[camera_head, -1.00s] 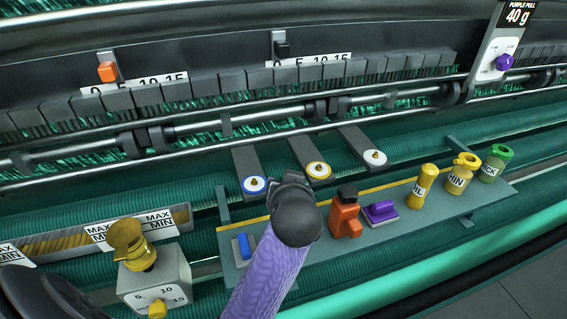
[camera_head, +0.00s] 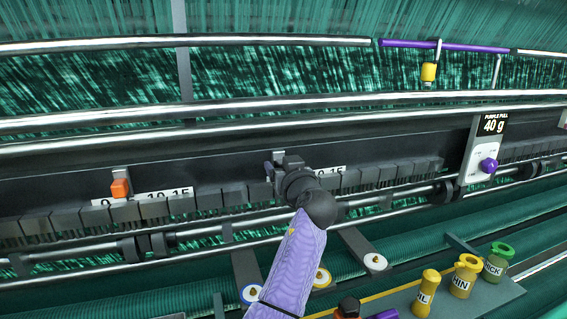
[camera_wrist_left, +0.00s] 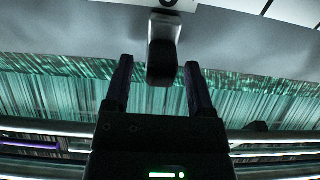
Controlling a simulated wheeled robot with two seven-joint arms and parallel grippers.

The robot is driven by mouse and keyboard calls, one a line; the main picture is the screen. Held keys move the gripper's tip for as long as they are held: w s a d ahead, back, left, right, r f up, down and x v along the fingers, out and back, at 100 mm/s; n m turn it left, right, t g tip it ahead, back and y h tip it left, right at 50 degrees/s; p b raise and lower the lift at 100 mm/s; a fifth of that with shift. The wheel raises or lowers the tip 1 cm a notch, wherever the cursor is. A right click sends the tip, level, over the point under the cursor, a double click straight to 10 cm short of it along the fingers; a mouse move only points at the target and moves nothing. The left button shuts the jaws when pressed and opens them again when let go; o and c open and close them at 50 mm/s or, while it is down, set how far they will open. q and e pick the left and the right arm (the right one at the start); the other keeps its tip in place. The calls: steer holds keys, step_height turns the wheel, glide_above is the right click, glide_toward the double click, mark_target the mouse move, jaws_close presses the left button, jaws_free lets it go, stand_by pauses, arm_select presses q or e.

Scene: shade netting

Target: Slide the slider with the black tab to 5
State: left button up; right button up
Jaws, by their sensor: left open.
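The slider's black tab (camera_wrist_left: 163,55) shows in the left wrist view, between the two fingers of my left gripper (camera_wrist_left: 159,64), with gaps on both sides. The fingers are open and not closed on it. In the head view my left gripper (camera_head: 277,163) is at the slider with the black tab and largely hides it. The white scale (camera_head: 332,172) beside it shows only its right end, around 15; the 5 is covered. I cannot read the slider's position. My right gripper is not in view.
A second slider with an orange tab (camera_head: 120,188) stands to the left on its own scale. A purple knob (camera_head: 489,165) sits on a panel marked 40 g at right. Bottles, including a green one (camera_head: 497,262), stand on a shelf below. A metal rail (camera_head: 150,116) runs above.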

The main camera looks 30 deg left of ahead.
arm_select(q)
jaws_close()
stand_by(1.4)
